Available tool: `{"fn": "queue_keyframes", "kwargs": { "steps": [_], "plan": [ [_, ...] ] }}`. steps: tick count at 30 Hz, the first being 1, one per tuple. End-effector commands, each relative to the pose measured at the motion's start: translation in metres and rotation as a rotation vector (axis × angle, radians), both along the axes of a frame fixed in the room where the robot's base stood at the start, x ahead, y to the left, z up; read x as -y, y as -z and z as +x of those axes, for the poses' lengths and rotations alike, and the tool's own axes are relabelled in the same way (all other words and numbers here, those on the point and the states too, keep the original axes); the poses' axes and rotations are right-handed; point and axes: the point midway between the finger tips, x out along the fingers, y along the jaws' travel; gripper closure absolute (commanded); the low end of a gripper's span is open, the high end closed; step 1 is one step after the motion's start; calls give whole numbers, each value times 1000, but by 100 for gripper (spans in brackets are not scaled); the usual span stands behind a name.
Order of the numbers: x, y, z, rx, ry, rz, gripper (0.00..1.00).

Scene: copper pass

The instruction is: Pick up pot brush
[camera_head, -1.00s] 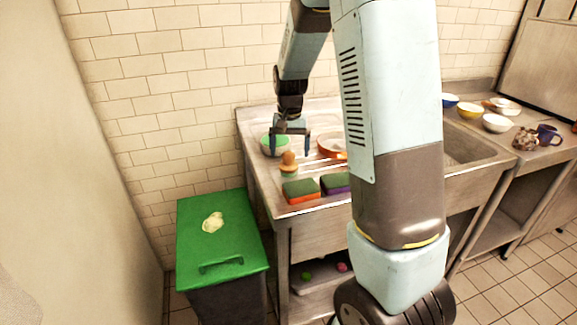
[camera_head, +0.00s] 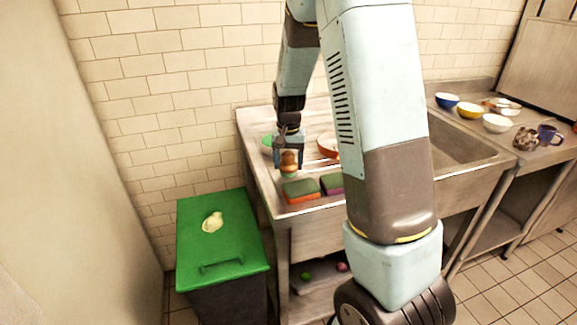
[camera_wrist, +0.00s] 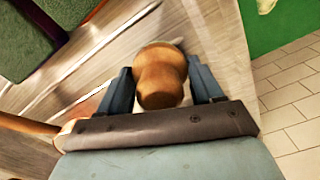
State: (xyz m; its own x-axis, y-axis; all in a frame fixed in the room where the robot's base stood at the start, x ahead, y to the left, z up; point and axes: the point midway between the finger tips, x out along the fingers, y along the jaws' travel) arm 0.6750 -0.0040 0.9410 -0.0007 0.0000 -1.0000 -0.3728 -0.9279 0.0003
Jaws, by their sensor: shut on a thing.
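The pot brush (camera_head: 289,160) stands upright on the metal drainer beside the sink, with a rounded wooden knob on top and a greenish lower part. In the wrist view its wooden knob (camera_wrist: 161,76) sits between the two blue-grey fingers. My gripper (camera_head: 288,162) points down over it and is shut on it, one finger on each side. It also shows in the wrist view (camera_wrist: 162,88). The lower part of the brush is hidden in the wrist view.
Two sponges, one orange and green (camera_head: 301,190) and one purple and green (camera_head: 332,184), lie just in front. A green bowl (camera_head: 267,141) and an orange pan (camera_head: 328,146) are behind. A green-lidded bin (camera_head: 240,235) stands left. Bowls (camera_head: 470,110) are far right.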

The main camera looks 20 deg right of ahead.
Motion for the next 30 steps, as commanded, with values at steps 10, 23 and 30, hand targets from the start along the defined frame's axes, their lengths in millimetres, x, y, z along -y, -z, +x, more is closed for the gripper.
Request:
{"fn": "queue_keyframes", "kwargs": {
  "steps": [10, 23, 30],
  "plan": [
    [0, 0, 0, 0, 0, 0, 71],
    [0, -26, 1, 6, -1, 1, 71],
    [0, -63, -26, 5, -1, 1, 71]
  ]
}}
